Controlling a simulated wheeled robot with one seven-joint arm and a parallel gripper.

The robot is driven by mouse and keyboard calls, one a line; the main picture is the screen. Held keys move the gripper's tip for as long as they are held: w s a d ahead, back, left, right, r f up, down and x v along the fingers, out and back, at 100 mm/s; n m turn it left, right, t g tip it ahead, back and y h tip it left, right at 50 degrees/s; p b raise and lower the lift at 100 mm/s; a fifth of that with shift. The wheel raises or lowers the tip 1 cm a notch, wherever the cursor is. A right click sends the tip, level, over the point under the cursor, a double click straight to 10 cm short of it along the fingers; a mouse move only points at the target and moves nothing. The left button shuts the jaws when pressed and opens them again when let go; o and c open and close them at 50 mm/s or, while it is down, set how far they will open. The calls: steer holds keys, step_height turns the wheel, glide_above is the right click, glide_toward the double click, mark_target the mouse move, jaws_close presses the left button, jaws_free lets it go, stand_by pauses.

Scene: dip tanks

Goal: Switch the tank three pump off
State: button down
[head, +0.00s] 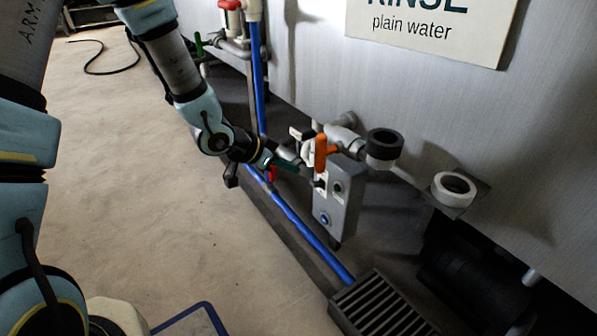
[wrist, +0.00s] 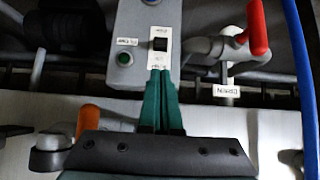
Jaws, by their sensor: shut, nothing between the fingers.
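A grey pump box (head: 345,205) with a white switch plate stands at the foot of the tank (head: 400,90). On its plate is a black switch (wrist: 160,44), with small lettering I cannot read clearly. The switch also shows in the head view (head: 320,182). My gripper (wrist: 161,72) is shut and empty, its two green fingers together. Its tips are over the plate's end beside the switch, pointing at it in the wrist view; I cannot tell whether they touch. In the head view my gripper (head: 296,168) is left of the box. No tank number is visible.
An orange-handled valve (head: 320,152) is close above my gripper. A red drain handle (wrist: 258,27) and blue pipe (head: 300,228) are near. A grating (head: 380,308) lies in front; the floor at left is open.

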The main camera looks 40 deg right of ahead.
mark_target(316, 184)
steer(key=b+x, duration=0.3)
steer(key=x, duration=0.5)
steer(key=shift+d+f, duration=0.3)
steer(key=shift+w+a+f, duration=0.1)
